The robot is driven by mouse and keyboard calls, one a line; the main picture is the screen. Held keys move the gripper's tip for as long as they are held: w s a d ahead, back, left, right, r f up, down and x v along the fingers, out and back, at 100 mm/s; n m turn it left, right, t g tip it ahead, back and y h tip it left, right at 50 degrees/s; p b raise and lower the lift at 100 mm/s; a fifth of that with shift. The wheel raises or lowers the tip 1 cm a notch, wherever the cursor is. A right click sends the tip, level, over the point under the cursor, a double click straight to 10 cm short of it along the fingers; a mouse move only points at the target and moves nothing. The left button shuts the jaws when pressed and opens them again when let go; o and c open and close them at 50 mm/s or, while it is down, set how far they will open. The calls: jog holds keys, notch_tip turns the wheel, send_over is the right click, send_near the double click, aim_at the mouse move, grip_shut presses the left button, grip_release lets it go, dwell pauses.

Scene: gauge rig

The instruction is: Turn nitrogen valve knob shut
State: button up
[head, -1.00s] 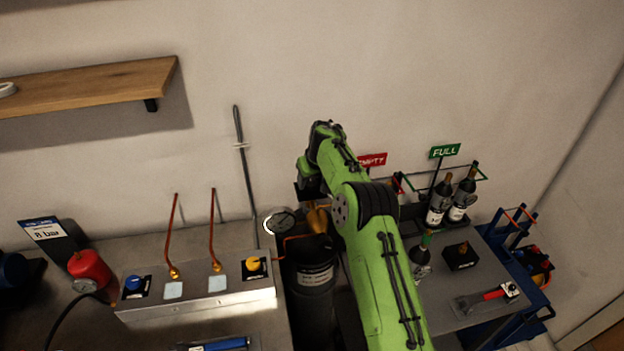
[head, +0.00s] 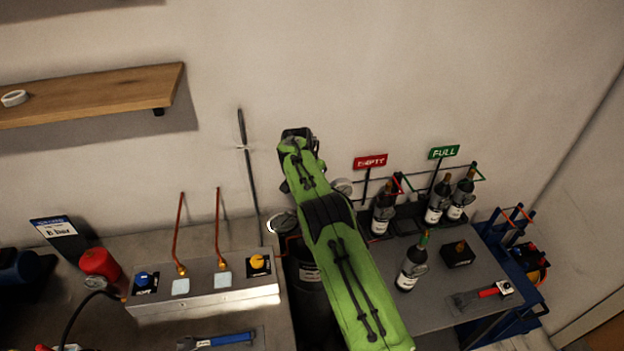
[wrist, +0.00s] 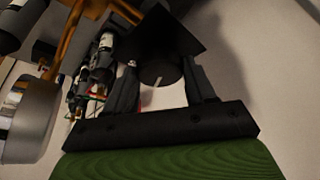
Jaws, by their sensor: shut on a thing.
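In the head view my green arm hides the gripper and the knob.
A dark labelled cylinder (head: 309,272) stands beneath my arm. A metal panel (head: 205,298) with a blue knob (head: 143,279) and a yellow knob (head: 259,262) is at left. Several bottles stand at right. A round silver gauge (wrist: 27,120) and orange pipe (wrist: 66,45) are close by in the wrist view.

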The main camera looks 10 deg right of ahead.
jog(key=shift+m, duration=0.6)
jog(key=o, duration=1)
jog(key=shift+o, duration=0.2)
jog(key=shift+a+r, duration=0.1)
jog(key=shift+r, duration=0.05)
jog(key=v, duration=1.5)
jog(key=shift+a+r, duration=0.25)
jog(key=shift+a, duration=0.05)
